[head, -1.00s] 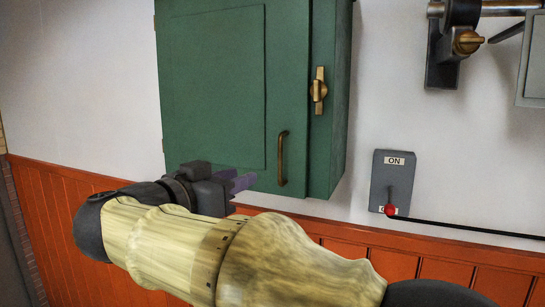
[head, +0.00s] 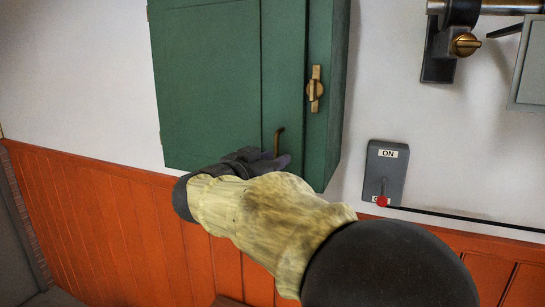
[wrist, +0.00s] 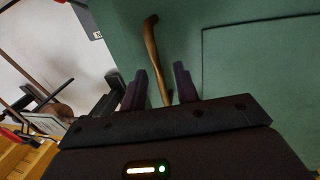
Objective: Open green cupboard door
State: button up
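The green cupboard door (head: 208,75) is shut on the wall-mounted cupboard. Its brass pull handle (head: 279,138) is upright near the door's lower right, its lower part hidden by my gripper. A brass turn latch (head: 315,90) sits on the frame to the right, its knob roughly upright. My gripper (head: 282,160) is at the handle's lower part. In the wrist view, my gripper (wrist: 160,85) has its two purple fingers apart, with the handle (wrist: 154,60) running between them. A gap shows on both sides, so the fingers do not seem closed on it.
A grey switch box (head: 385,172) with a red-knobbed lever and an ON label is on the wall to the right. A metal pipe fitting (head: 452,42) and a grey box (head: 527,72) are at the upper right. Orange panelling (head: 100,210) runs below.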

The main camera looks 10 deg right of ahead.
grip_shut()
jog(key=shift+s, duration=0.1)
